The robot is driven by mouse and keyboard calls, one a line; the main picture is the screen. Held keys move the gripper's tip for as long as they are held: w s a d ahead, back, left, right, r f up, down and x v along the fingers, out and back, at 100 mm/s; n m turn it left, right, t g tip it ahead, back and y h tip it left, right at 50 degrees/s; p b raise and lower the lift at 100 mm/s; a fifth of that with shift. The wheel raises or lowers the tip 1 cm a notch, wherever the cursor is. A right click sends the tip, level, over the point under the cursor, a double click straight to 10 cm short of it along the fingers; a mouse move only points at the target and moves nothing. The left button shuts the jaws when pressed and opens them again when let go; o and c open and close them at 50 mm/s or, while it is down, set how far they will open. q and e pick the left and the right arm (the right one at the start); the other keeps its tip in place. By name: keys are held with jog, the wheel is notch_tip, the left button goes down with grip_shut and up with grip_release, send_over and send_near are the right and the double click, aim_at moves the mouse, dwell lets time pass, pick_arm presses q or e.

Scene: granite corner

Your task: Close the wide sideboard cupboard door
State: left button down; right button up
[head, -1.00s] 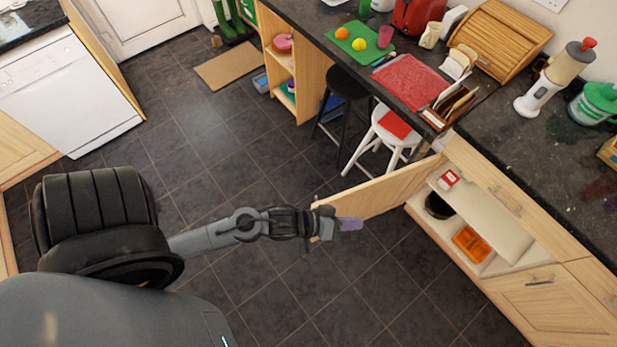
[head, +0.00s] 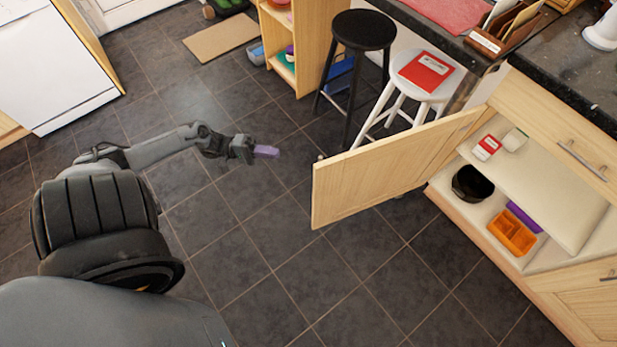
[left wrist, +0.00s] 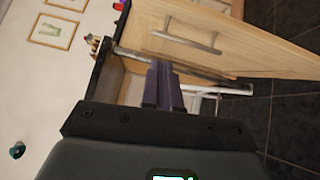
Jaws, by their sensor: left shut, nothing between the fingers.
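The wide sideboard cupboard door (head: 385,172) is pale wood and stands wide open in the head view, swung out over the floor. Its hinge side is at the cupboard's left end. My left gripper (head: 266,152) has purple fingers, shut and empty, a little left of the door's free edge and apart from it. In the left wrist view, the purple fingers (left wrist: 164,85) are together, with the pale wooden door (left wrist: 275,50) to the right. My right gripper is not in view.
The open cupboard holds a black bowl (head: 472,183), an orange divided tray (head: 512,232), a purple item and small boxes. A white stool (head: 430,75) with a red book and a black stool (head: 362,32) stand behind the door. The floor in front is clear.

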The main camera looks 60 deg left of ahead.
pick_arm(q)
jog(key=w+a+f+m+b, duration=0.1)
jog(key=w+a+f+b, duration=0.1)
jog(key=a+f+b, duration=0.3)
jog(key=w+d+f+b, duration=0.1)
jog(key=w+d+b, duration=0.2)
jog(key=w+d, duration=0.4)
jog(key=d, duration=0.5)
jog(key=shift+w+g+b, duration=0.3)
jog(key=shift+w+b, duration=0.1)
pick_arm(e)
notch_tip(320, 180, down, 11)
